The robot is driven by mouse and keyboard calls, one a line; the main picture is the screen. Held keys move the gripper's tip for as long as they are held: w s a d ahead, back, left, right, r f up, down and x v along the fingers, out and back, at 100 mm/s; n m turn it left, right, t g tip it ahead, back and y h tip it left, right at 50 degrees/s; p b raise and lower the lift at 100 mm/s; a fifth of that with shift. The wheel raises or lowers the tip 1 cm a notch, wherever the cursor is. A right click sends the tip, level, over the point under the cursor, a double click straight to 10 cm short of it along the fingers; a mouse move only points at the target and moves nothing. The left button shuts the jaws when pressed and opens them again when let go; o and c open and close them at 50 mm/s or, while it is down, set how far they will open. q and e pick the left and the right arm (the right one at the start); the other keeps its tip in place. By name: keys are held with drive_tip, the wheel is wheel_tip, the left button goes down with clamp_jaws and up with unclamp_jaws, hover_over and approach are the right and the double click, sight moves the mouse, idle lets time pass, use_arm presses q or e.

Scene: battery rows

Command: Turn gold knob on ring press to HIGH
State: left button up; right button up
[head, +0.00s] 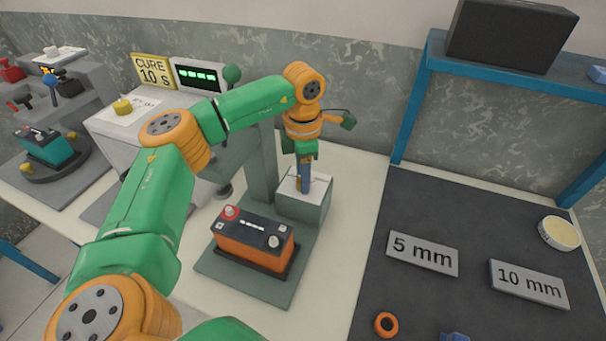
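My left arm reaches across from the left, and my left gripper (304,184) points down over a grey-green block with a white top plate (319,186). This block stands beside the upright column of the green press (262,170). The gripper is at or just above the plate. A small brownish-gold bit shows at the fingers, but I cannot tell whether it is a knob or part of the gripper. The finger gap is too small to read. A clear gold knob (122,107) sits on the white-topped machine with the CURE 10 S sign (153,71). My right gripper is not in view.
A black-and-orange battery (253,243) sits on the press base in front of the block. A dark mat (375,275) at right holds 5 mm (422,254) and 10 mm (528,284) plates, an orange ring (386,325) and a round tub (559,233). A blue-framed shelf (500,70) stands behind.

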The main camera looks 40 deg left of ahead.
use_arm(q)
clamp_jaws()
drive_tip(key=shift+m, duration=0.3)
drive_tip(key=shift+r+m+p, duration=0.1)
drive_tip(key=shift+m+p, duration=0.3)
drive_tip(key=shift+m, duration=0.6)
drive_tip(key=m+p, duration=0.1)
drive_tip(key=m, duration=0.9)
drive_tip(key=shift+w+m+p, duration=0.1)
drive_tip(key=shift+m+p, duration=0.2)
drive_tip(key=shift+m, duration=2.4)
